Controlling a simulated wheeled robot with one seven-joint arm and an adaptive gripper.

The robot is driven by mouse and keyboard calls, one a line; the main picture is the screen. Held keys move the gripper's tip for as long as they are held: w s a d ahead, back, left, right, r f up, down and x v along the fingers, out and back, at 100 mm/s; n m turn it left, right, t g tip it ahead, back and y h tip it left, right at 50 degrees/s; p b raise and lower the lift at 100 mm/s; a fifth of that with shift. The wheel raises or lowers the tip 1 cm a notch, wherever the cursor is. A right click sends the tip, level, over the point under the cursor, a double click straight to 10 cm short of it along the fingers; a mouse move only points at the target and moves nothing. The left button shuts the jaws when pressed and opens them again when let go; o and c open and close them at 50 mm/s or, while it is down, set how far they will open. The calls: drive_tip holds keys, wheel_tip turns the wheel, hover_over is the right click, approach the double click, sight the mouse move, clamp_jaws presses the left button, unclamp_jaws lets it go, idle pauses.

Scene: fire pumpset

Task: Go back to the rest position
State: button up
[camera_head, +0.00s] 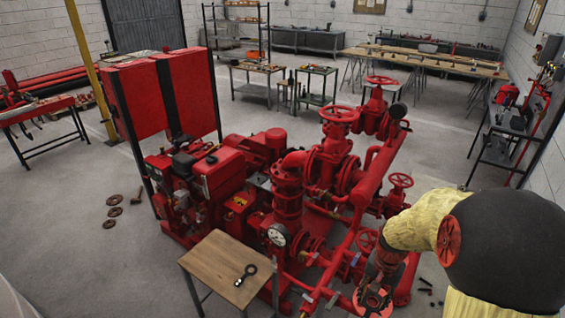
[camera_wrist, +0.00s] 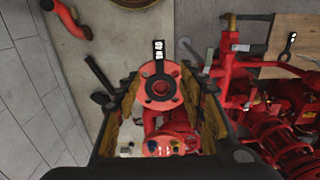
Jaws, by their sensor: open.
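My gripper (camera_wrist: 160,82) is open in the wrist view, its dark fingers with yellowish inner sides spread left and right. I cannot tell how far the flange is from the fingers. In the head view my arm, in a yellow cover, comes in at the lower right, and my gripper (camera_head: 384,272) points down beside the red pumpset (camera_head: 290,190). A red flange (camera_head: 372,301) shows just below it.
A small wooden table (camera_head: 216,262) with a dark ring-ended tool (camera_head: 245,275) stands in front of the pumpset. Rusty rings (camera_head: 112,212) lie on the floor at left. Workbenches (camera_head: 425,62) line the back. Small dark pieces (camera_head: 425,291) lie on the floor at right.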

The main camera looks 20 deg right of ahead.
drive_tip(key=s+a+r+n+t+b, duration=0.2)
drive_tip(key=s+a+r+n+b, duration=0.2)
drive_tip(key=a+r, duration=0.4)
drive_tip(key=s+a+r+n+t+b, duration=0.3)
drive_tip(key=s+a+r+n+b, duration=0.2)
drive_tip(key=a+r, duration=0.3)
drive_tip(key=a+n, duration=0.1)
drive_tip(key=a, duration=0.3)
drive_tip(key=shift+a+t, duration=0.3)
